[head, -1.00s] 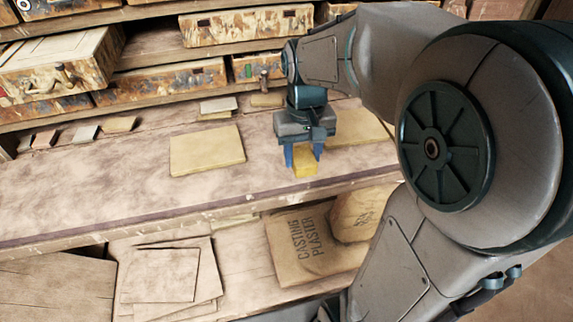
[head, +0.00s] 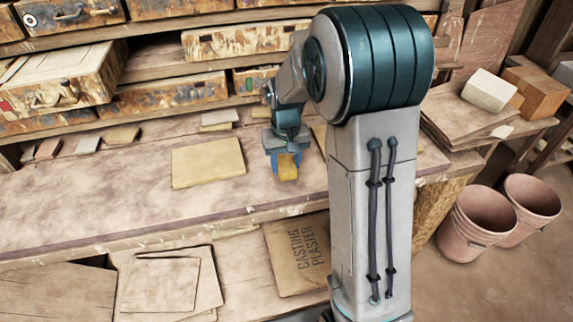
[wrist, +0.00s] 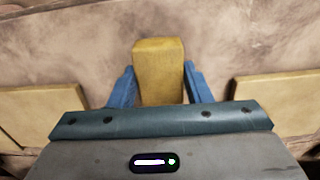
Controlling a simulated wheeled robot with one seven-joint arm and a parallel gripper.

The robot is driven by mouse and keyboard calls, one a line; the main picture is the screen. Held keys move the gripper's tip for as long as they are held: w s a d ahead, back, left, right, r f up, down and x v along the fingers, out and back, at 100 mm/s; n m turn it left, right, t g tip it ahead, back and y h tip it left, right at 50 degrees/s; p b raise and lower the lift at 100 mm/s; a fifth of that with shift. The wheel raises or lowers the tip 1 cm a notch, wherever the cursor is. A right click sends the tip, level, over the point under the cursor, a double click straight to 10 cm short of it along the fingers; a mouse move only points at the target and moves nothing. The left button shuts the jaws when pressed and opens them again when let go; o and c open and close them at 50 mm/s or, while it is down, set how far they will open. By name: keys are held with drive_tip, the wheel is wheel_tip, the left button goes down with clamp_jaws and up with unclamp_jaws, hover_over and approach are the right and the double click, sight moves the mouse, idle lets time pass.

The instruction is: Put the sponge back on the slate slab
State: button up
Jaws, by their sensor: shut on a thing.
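My gripper (head: 286,165) is shut on a yellow block, which I take for the sponge (head: 288,172), over the front part of the bench. In the wrist view the sponge (wrist: 158,70) stands out between the two blue fingers (wrist: 160,86). I cannot tell whether its underside touches the bench. No slab is plainly slate. A small stack of pale grey pieces (head: 218,117) lies at the back of the bench, and a grey tile (head: 87,146) lies at the back left.
A tan board (head: 208,163) lies left of my gripper; another, partly hidden by my arm, lies right of it in the wrist view (wrist: 275,103). Drawers (head: 170,95) line the back. The bench front left (head: 90,200) is clear. Buckets (head: 482,222) stand on the floor at right.

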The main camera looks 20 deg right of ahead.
drive_tip(key=shift+f, duration=0.85)
drive_tip(key=shift+f, duration=0.2)
drive_tip(key=o, duration=1)
drive_tip(key=shift+c, duration=0.2)
